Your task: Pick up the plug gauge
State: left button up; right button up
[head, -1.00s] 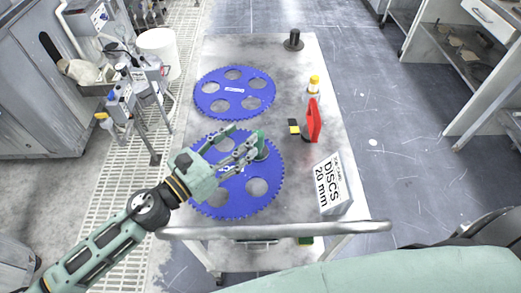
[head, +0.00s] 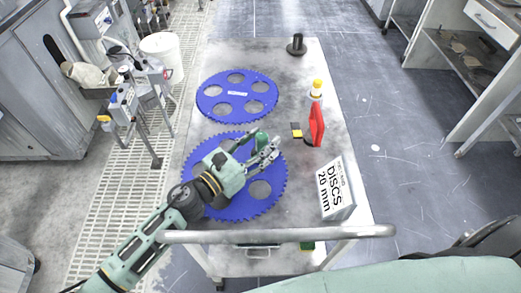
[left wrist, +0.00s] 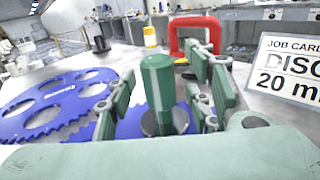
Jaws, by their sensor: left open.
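The plug gauge (left wrist: 158,85) looks like the upright green cylinder with a grey metal lower end in the left wrist view. In the head view the green gauge (head: 261,139) shows over the near blue toothed disc (head: 232,208), partly hidden by my fingers. My left gripper (head: 264,153) is open at the gauge. In the left wrist view its green fingers (left wrist: 166,75) stand on either side of the gauge, with the gauge seen between them. I cannot tell whether either finger touches it. My right gripper is not in view.
A second blue disc (head: 237,93) lies farther back on the metal cart top (head: 275,65). A black knobbed piece (head: 297,45) is at the back.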

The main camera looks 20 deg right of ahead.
pick_arm(q)
jog(key=shift+c, duration=0.4)
grip_shut()
jog(key=shift+r, duration=0.15)
